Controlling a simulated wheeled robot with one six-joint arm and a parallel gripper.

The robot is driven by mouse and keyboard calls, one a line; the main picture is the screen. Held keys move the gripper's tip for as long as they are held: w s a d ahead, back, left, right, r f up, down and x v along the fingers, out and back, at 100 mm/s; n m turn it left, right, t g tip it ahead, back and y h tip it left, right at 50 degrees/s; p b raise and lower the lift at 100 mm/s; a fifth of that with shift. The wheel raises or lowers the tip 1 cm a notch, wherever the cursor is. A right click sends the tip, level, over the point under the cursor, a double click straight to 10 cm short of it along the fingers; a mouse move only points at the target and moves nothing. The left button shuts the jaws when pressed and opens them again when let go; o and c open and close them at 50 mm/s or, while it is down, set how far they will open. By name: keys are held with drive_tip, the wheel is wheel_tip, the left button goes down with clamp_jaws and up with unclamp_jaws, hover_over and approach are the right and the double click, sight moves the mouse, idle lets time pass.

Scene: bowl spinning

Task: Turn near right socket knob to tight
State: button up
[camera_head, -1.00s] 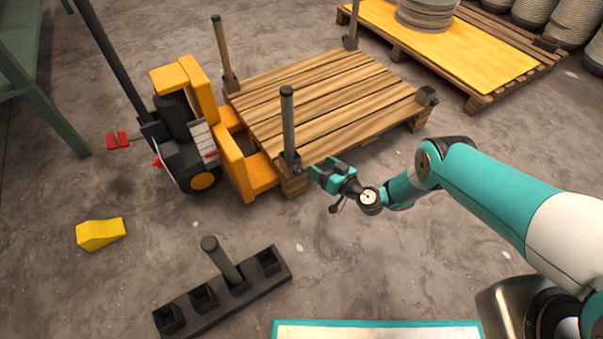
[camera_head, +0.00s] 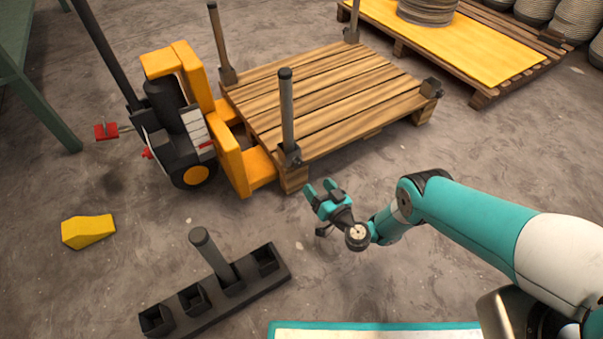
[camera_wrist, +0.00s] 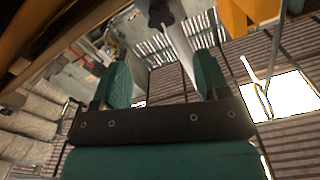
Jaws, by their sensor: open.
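The wooden pallet (camera_head: 330,95) has dark sockets at its corners. The socket at the corner nearest me (camera_head: 290,155) holds an upright grey post (camera_head: 287,105). The socket at the right corner (camera_head: 431,88) is empty. I cannot make out a knob clearly on either. My gripper (camera_head: 318,188) is open and empty, just below and right of the nearest corner, apart from it. In the wrist view both teal fingers (camera_wrist: 163,75) are spread. A grey post (camera_wrist: 182,48) and a dark fitting (camera_wrist: 160,14) show between and beyond them.
An orange pallet truck (camera_head: 205,125) stands at the pallet's left. A dark rack (camera_head: 225,290) with one post and a yellow block (camera_head: 88,231) lie on the floor. Floor between rack and gripper is clear.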

sight(300, 164)
drive_tip(key=b+x, duration=0.8)
drive_tip(key=b, duration=0.3)
drive_tip(key=shift+w+a+f+b, duration=0.2)
drive_tip(key=shift+a+b, duration=0.1)
drive_tip(key=shift+b, duration=0.1)
drive_tip(key=shift+w+a+r+b, duration=0.25)
drive_tip(key=shift+w+a+b, duration=0.2)
drive_tip(key=shift+w, duration=0.25)
drive_tip(key=shift+d, duration=0.15)
drive_tip(key=c, duration=0.9)
